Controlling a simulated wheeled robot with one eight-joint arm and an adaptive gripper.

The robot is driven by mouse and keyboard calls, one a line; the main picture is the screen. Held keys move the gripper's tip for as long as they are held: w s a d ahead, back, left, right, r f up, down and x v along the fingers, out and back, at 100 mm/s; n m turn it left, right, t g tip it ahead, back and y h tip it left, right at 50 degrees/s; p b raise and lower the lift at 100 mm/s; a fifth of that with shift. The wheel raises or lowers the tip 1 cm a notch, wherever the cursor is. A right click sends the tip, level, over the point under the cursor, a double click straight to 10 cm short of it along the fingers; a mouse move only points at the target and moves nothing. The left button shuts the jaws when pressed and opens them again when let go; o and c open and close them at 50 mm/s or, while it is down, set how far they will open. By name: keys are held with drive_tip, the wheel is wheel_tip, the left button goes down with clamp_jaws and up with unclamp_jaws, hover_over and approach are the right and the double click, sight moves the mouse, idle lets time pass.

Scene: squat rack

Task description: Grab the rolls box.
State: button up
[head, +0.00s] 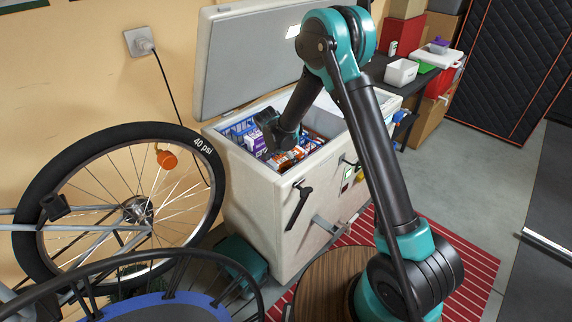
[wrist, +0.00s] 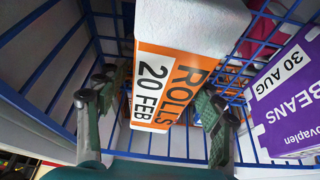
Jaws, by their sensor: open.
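The rolls box (wrist: 172,75) is white with an orange label reading "ROLLS 20 FEB". In the wrist view it stands out in the middle, inside a blue wire basket (wrist: 100,45). My gripper (wrist: 155,92) is open, with one finger to the left of the box and one to the right. A gap shows on the left; I cannot tell whether the right finger touches it. In the head view my arm reaches down into the open chest freezer (head: 250,200), and orange-labelled boxes (head: 283,161) show below its end. I cannot tell there which one is the rolls box.
A purple-labelled beans box (wrist: 290,90) is close on the right in the wrist view. The basket wires surround the boxes. The freezer lid (head: 250,55) stands open at the back. A bicycle wheel (head: 50,165) is left of the freezer.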

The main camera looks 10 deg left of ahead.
drive_tip(key=shift+w+d+f, duration=0.1)
drive_tip(key=shift+f, duration=0.45)
drive_tip(key=c, duration=1.5)
drive_tip(key=shift+r, duration=0.1)
